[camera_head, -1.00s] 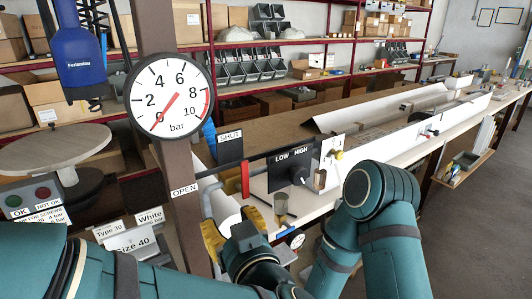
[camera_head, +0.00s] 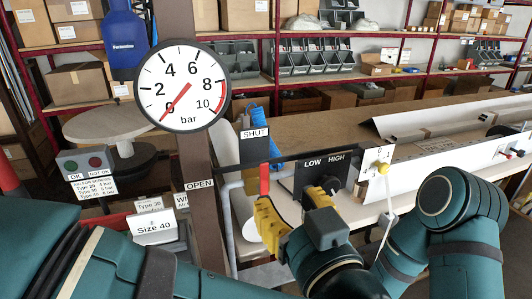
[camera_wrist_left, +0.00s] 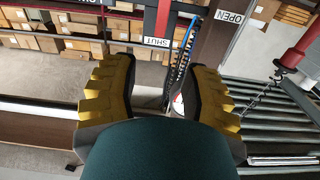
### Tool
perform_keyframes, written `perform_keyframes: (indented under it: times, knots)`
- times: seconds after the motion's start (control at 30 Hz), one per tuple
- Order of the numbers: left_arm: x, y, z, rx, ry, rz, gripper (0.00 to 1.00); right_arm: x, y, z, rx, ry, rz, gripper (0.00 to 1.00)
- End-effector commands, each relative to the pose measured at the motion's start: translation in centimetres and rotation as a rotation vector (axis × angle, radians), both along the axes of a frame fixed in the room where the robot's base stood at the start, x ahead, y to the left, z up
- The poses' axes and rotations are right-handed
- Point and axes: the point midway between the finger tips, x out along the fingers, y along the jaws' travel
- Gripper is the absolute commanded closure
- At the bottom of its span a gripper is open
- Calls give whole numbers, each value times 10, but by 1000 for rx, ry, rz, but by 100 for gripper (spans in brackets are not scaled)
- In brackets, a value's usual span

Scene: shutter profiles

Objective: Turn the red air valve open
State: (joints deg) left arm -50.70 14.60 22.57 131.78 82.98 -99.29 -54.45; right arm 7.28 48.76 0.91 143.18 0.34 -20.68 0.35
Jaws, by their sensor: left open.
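The red valve handle (camera_head: 264,180) stands upright just below the SHUT sign (camera_head: 255,146); the OPEN sign (camera_head: 199,185) is to its left on the brown post. My left gripper (camera_head: 294,208), with yellow ridged fingers, is open and empty, below and slightly right of the handle. In the left wrist view, the red handle (camera_wrist_left: 163,18) shows above the gap between the fingers (camera_wrist_left: 164,92), apart from them. The round gauge (camera_head: 181,87) has its red needle at about 0 bar. My right gripper is not in view.
The brown post (camera_head: 205,220) stands left of the handle. A button box (camera_head: 85,163) is at left. Shelves with boxes stand behind.

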Motion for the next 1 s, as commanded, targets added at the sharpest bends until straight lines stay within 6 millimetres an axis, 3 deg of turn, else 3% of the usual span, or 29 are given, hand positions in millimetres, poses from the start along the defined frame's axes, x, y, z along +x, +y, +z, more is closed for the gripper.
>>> perform_keyframes:
  times: [0.3,0.5,0.7,1.0]
  knots:
    - [61,21,0,-2,0,5,54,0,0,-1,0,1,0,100]
    - [90,30,0,-2,0,2,54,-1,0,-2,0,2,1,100]
    - [103,34,0,-1,1,0,54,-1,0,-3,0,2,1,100]
    - [105,34,0,-2,-1,-1,54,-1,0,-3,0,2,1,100]
